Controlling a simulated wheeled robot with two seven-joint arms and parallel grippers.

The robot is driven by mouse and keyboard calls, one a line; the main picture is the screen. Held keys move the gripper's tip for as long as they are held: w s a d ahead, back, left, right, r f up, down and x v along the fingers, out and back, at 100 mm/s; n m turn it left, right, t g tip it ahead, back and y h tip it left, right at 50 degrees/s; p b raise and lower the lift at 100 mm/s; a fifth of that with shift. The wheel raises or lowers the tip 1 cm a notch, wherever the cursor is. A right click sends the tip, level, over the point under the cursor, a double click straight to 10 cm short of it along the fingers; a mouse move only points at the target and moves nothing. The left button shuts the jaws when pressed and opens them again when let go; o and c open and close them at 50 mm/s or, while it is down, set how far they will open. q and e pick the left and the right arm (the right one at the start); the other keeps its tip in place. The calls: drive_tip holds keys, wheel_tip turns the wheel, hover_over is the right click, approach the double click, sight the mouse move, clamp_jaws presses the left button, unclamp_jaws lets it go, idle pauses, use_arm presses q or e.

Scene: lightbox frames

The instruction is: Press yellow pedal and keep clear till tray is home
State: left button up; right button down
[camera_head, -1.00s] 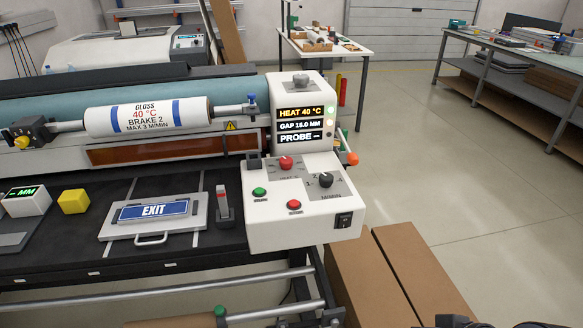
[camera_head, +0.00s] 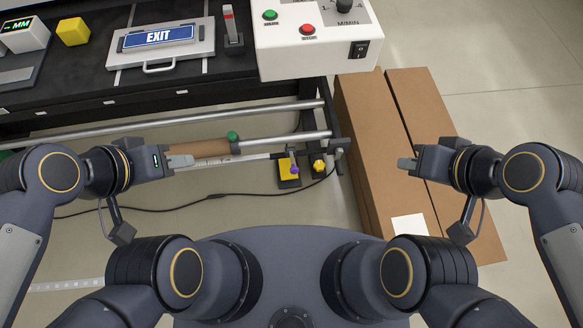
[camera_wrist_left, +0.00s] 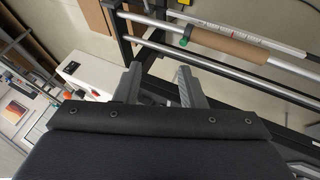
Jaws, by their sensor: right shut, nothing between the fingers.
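A silver tray (camera_head: 195,49) with a front handle and a blue EXIT plate (camera_head: 158,36) rests on the black bed. My left gripper (camera_head: 182,160) is open and empty, left of the pedal in the picture; its spread fingers show in the left wrist view (camera_wrist_left: 157,86). My right gripper (camera_head: 404,163) is shut and empty over the cardboard boxes. Neither visibly touches the pedal.
Steel rails (camera_head: 270,113) and a brown roll (camera_head: 200,145) run under the bed. A black cable (camera_head: 240,195) lies on the floor. Long cardboard boxes (camera_head: 365,130) stand right of the pedal. The white control box (camera_head: 285,62) overhangs above. Floor at the far right is clear.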

idle(0.3)
use_arm(q)
clamp_jaws()
idle(1.6)
